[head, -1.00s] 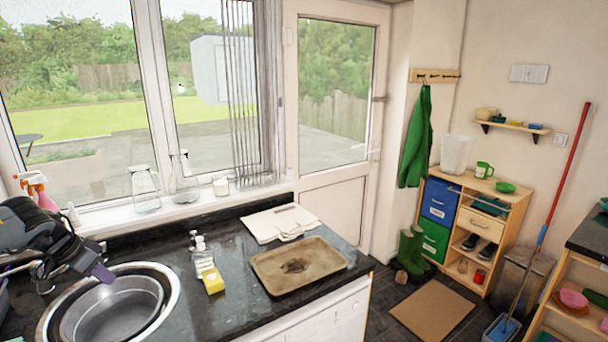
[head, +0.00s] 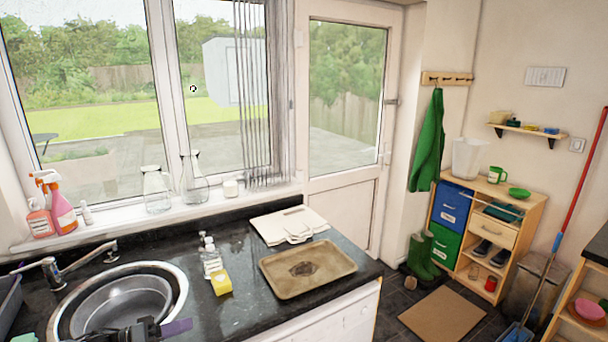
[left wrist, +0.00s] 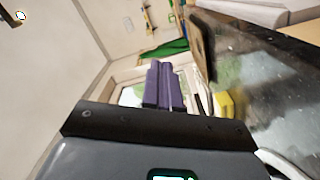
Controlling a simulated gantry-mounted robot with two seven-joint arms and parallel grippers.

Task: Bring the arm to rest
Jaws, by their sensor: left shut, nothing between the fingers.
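My left gripper (head: 180,327) shows at the bottom edge of the head view, low in front of the sink (head: 172,310). Its purple fingers point right over the near side of the black granite counter (head: 235,320). In the left wrist view the two purple fingers (left wrist: 164,88) lie together, shut, with nothing between them. Most of my left arm is below the head view. My right gripper is in neither view.
To the right are a yellow sponge (head: 221,284), clear soap bottles (head: 211,258), a stained baking tray (head: 308,268) and a white board (head: 285,226). Spray bottles (head: 60,205) stand on the sill.

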